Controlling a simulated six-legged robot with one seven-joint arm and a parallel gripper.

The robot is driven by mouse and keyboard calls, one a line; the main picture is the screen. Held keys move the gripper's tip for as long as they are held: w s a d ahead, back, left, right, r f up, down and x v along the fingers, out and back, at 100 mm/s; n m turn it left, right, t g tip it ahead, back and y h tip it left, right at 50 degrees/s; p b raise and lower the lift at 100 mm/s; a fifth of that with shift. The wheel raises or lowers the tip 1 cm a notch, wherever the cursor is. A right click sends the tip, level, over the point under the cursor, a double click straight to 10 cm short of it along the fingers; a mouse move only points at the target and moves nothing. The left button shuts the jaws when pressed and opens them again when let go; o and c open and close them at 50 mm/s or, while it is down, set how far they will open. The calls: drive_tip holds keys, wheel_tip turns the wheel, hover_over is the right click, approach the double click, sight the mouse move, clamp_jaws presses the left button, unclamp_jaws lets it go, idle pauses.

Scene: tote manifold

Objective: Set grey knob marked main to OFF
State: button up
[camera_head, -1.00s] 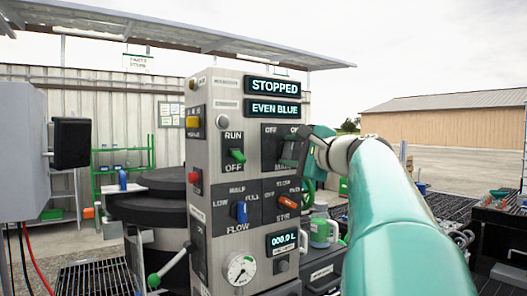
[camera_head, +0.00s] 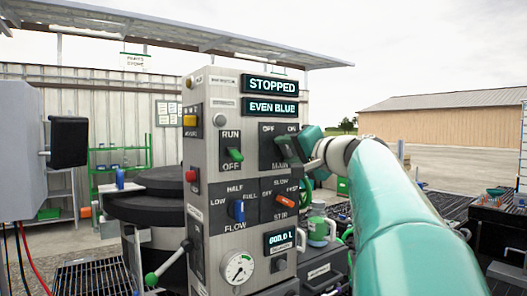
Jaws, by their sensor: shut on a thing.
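The control panel (camera_head: 218,85) stands upright in the middle of the view. Its MAIN plate (camera_head: 267,150) is at the upper right, with OFF at its upper left and ON at its upper right. My gripper (camera_head: 287,149) reaches in from the right and is at this plate. It is shut on the grey main knob, which its dark fingers mostly hide, so the pointer cannot be read. The fingers look tilted, upper left to lower right. The displays above read STOPPED (camera_head: 270,85) and EVEN BLUE (camera_head: 270,107).
A green RUN/OFF switch (camera_head: 234,155) is left of the MAIN plate. A blue FLOW knob (camera_head: 239,211) and an orange STIR knob (camera_head: 284,202) are below. A gauge (camera_head: 238,268) is at the bottom. A green-tipped lever (camera_head: 160,276) sticks out at lower left.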

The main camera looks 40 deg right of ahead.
drive_tip(key=shift+n, duration=0.5)
drive_tip(key=o, duration=1)
drive_tip(key=shift+s, duration=0.1)
drive_tip(key=s, duration=0.4)
drive_tip(key=s+a, duration=0.1)
drive_tip(key=s, duration=0.8)
drive_tip(key=shift+s+a, duration=0.25)
drive_tip(key=shift+s, duration=0.05)
